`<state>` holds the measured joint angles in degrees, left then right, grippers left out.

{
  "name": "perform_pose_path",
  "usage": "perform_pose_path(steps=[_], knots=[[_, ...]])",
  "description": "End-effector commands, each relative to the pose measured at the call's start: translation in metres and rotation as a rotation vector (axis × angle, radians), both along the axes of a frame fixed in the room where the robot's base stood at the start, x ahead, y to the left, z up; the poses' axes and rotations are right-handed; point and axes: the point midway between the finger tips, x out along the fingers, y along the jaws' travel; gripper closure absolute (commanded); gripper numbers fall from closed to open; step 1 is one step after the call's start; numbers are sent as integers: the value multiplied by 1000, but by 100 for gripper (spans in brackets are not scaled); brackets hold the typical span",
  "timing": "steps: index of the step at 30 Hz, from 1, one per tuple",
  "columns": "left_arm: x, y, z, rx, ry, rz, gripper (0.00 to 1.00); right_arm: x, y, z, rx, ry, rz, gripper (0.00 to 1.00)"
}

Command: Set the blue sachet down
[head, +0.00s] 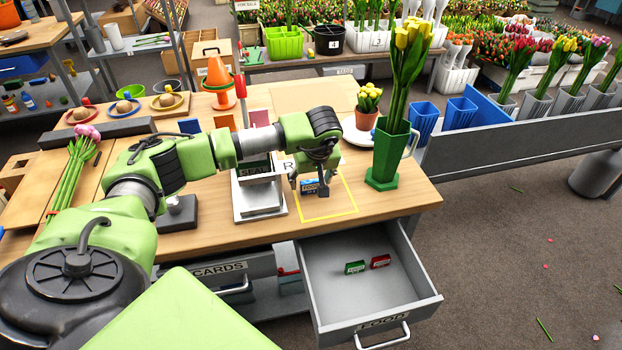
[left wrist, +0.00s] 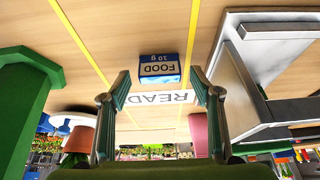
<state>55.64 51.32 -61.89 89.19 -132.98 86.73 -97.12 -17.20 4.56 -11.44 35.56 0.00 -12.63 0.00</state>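The blue sachet (head: 310,184), marked FOOD 10 g, is at the yellow-outlined area (head: 347,207) on the wooden table, partly hidden by my left gripper in the head view. In the left wrist view the blue sachet (left wrist: 160,69) appears on the wood beside the white READY lettering. My left gripper (head: 312,184) is low over the table. In the left wrist view my left gripper's fingers (left wrist: 159,76) are spread, with the sachet between the tips and a gap on each side. My right gripper is not in view.
A green vase (head: 385,160) of yellow tulips stands right of the outline. The open FOOD drawer (head: 365,285) below holds a green sachet (head: 355,267) and a red sachet (head: 380,261). A potted plant (head: 367,106) stands behind.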

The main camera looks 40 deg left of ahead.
Motion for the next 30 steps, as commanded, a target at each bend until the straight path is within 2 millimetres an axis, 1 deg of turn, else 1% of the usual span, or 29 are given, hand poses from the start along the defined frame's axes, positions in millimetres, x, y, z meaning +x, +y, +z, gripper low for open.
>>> perform_pose_path(steps=[7,9,11,14,21,24,27,30], knots=[[0,0,1,0,0,0,42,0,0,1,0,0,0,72],[0,0,5,0,0,0,42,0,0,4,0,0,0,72],[-1,-2,9,0,-2,-1,42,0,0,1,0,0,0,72],[-4,-6,24,0,-5,-2,42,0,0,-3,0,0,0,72],[-18,-22,73,1,-5,-2,42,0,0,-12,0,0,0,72],[-22,-27,90,0,-5,-2,42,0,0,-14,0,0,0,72],[-26,-31,103,-1,-3,0,42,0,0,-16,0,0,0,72],[-28,-34,111,0,-3,-1,42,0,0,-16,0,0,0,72]])
